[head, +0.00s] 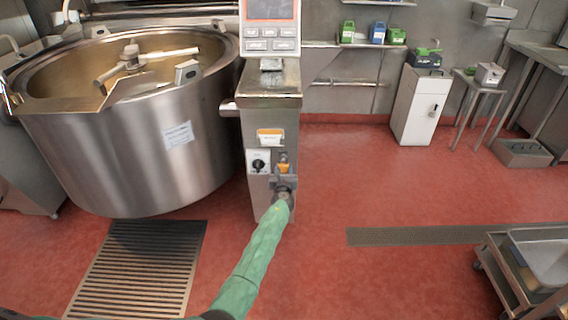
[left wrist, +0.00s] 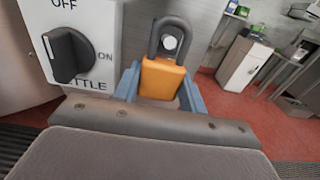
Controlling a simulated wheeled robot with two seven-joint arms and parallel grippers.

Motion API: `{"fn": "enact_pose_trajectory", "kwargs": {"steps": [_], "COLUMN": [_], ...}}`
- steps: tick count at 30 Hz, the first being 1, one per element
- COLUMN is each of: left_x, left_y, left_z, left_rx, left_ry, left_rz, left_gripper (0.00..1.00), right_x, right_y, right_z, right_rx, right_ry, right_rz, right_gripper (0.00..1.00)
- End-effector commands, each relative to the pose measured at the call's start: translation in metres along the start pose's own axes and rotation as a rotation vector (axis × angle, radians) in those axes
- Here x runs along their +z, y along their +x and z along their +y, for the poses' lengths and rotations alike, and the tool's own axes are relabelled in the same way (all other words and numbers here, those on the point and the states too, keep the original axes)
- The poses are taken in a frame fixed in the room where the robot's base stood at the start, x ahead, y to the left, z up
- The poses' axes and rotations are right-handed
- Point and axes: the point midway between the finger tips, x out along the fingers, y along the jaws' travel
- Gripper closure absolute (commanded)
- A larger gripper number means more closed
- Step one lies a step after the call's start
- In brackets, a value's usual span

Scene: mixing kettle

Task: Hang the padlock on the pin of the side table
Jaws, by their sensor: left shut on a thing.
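The padlock has an orange body and a dark grey shackle. In the left wrist view the padlock (left wrist: 162,80) is upright between the blue fingers of my left gripper (left wrist: 160,88), which is shut on its body. A round silver pin end (left wrist: 170,43) shows inside the shackle loop, on the kettle's control post. In the head view the padlock (head: 284,168) is at the front of that post (head: 268,110), with my left gripper (head: 284,184) just below it. The small side table (head: 478,84) stands at the far right; I cannot make out its pin. My right gripper is not in view.
A rotary switch (left wrist: 68,54) is close left of the padlock. The big steel kettle (head: 130,120) stands left of the post. A white cabinet (head: 418,105) stands beside the side table. A steel cart (head: 515,265) is at front right. Red floor between is clear.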

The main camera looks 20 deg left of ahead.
Motion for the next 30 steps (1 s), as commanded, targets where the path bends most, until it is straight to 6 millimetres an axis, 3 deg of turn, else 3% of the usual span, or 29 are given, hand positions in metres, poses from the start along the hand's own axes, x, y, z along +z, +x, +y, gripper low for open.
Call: {"fn": "enact_pose_trajectory", "kwargs": {"steps": [21, 30], "left_x": [0.001, 0.001], "left_y": [-0.034, -0.036], "left_z": [0.0, 0.0], "left_rx": [0.0, 0.0], "left_ry": [0.0, 0.0], "left_rz": [0.0, -0.001], "left_gripper": [0.82, 0.82], "right_x": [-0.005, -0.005], "right_y": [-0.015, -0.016], "right_z": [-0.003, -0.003], "right_rx": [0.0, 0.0], "right_ry": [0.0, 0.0], "right_rz": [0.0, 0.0], "right_gripper": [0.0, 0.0]}}
